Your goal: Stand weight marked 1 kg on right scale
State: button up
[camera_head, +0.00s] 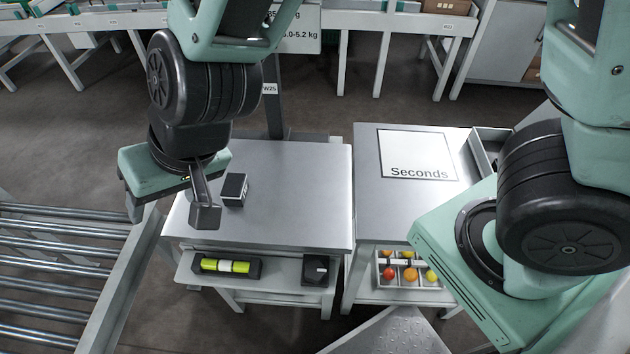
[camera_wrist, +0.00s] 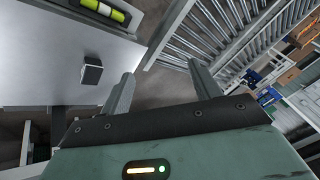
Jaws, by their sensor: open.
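A small dark block with a pale rim (camera_head: 234,190) stands on the broad steel top (camera_head: 300,190) of the left stand; it also shows in the wrist view (camera_wrist: 91,71). No marking on it can be read, so I cannot tell whether it is the 1 kg weight. My gripper (camera_head: 170,212) is open and empty at the left edge of this top, left of the block. In the wrist view its fingers (camera_wrist: 160,76) are spread, with the block outside them. A black square piece (camera_head: 317,269) sits on the shelf below. I cannot make out which surface is the right scale.
A yellow-green spirit level (camera_head: 226,266) lies on the front shelf. A roller conveyor (camera_head: 62,265) is at left. The right stand bears a "Seconds" panel (camera_head: 417,168); a tray of tomatoes (camera_head: 411,284) is below. A post (camera_head: 272,100) labelled W25 rises behind the steel top.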

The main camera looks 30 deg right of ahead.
jog(key=s+d+r+n+g+h, duration=0.1)
jog(key=s+d+n+h, duration=0.1)
jog(key=s+d, duration=0.3)
jog(key=s+d+r+n+g+h, duration=0.2)
jog(key=s+d, duration=0.3)
jog(key=d, duration=0.7)
jog(key=shift+n+h, duration=0.4)
jog(key=shift+n, duration=0.1)
jog(key=shift+s, duration=0.1)
